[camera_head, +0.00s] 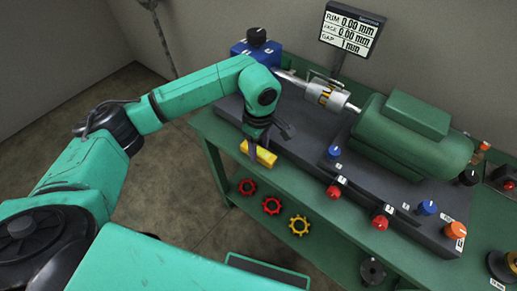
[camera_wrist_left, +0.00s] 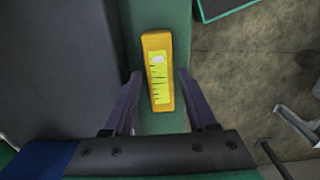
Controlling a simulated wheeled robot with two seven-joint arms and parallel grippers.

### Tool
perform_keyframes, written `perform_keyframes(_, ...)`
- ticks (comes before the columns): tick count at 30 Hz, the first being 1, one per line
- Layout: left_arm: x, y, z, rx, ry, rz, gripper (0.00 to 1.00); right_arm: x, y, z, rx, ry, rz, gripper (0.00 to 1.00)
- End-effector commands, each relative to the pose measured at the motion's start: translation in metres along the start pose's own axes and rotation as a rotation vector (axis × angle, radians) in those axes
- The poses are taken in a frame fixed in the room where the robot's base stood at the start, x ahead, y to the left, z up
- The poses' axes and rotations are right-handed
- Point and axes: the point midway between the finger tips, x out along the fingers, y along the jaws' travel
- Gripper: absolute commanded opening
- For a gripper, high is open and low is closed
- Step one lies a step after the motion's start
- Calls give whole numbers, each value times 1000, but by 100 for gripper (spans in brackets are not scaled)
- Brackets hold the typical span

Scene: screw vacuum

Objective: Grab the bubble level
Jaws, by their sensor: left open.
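The bubble level is a small yellow-orange bar (camera_head: 259,153) lying on the front edge strip of the green bench in the head view. In the left wrist view the bubble level (camera_wrist_left: 157,72) has a bright yellow vial with dark marks and a pale bubble. My left gripper (camera_head: 257,146) is right over it, fingers pointing down. In the left wrist view the two fingers of the left gripper (camera_wrist_left: 160,76) are apart, one on each side of the bar's lower part, with gaps visible. My right gripper is not in view.
A dark machine base (camera_head: 300,140) carries a green motor (camera_head: 415,135), a silver coupling (camera_head: 330,95) and several coloured knobs right beside the level. A blue block (camera_head: 240,47) stands at the back. Red and yellow handwheels (camera_head: 299,225) are on the lower shelf. Floor lies open to the left.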

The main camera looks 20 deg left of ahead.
Motion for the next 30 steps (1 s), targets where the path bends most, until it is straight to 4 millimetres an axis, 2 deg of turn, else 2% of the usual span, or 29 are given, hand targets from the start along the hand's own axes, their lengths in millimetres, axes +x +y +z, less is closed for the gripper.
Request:
perform_keyframes(3, 8, 0, 0, 2, 0, 0, 57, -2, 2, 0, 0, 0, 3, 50)
perform_keyframes(7, 9, 0, 0, 2, 0, 1, 57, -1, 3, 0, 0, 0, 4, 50)
perform_keyframes(8, 9, 0, 0, 2, 0, 1, 54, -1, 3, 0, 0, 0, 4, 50)
perform_keyframes(12, 9, 0, 0, 1, 0, 1, 0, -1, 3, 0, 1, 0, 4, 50)
perform_keyframes(23, 4, 1, 1, 1, -2, 3, 0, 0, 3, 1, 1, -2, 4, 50)
perform_keyframes(26, -6, 1, 0, 0, -1, 4, 0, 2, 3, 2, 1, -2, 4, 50)
perform_keyframes(30, -37, 2, 0, 2, 0, 7, 0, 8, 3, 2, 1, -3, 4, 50)
